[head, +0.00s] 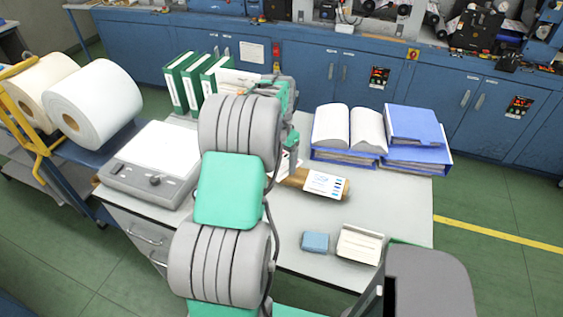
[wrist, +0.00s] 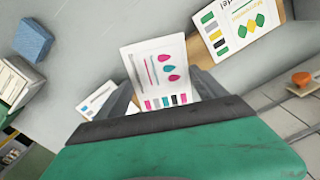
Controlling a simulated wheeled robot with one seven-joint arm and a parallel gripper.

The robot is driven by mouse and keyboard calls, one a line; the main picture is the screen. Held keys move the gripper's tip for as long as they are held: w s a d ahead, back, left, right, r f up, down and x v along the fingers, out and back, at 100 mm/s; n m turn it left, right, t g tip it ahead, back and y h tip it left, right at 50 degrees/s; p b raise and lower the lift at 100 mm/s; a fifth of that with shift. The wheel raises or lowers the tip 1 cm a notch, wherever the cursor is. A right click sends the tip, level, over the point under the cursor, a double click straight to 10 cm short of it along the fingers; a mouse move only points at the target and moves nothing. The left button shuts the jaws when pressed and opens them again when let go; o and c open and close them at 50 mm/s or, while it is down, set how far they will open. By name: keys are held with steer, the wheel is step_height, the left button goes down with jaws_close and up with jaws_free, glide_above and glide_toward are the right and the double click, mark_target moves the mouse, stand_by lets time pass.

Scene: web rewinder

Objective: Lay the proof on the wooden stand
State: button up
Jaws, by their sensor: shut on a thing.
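My gripper (wrist: 165,92) is shut on a white proof (wrist: 158,62) with pink drops and a strip of colour patches, in the wrist view. The proof sticks out beyond the fingers. The brown wooden stand (wrist: 202,54) shows behind it, partly hidden by the proof. A second printed card (wrist: 240,27), with green and yellow diamonds, lies over the stand. In the head view the stand (head: 294,180) is on the desk, partly hidden by my arm, with a printed card (head: 325,183) at its right. My fingers are hidden there. I cannot tell whether the held proof touches the stand.
Another card (wrist: 97,99) lies left of the fingers. A blue block (head: 315,242) and a cream pad (head: 360,244) lie near the front. Blue binders (head: 414,125) and an open book (head: 349,128) are behind. An orange-topped stamp (wrist: 302,78) is at right in the wrist view.

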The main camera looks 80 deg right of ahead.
mark_target(281, 164)
steer(key=shift+s+d+f, duration=0.1)
steer(key=shift+d+f, duration=0.05)
steer(key=shift+f, duration=0.8)
steer(key=shift+d+f, duration=0.1)
steer(key=shift+f, duration=0.8)
steer(key=shift+f, duration=0.25)
steer(key=o, duration=1.3)
steer(key=shift+c, duration=0.2)
steer(key=shift+r, duration=0.15)
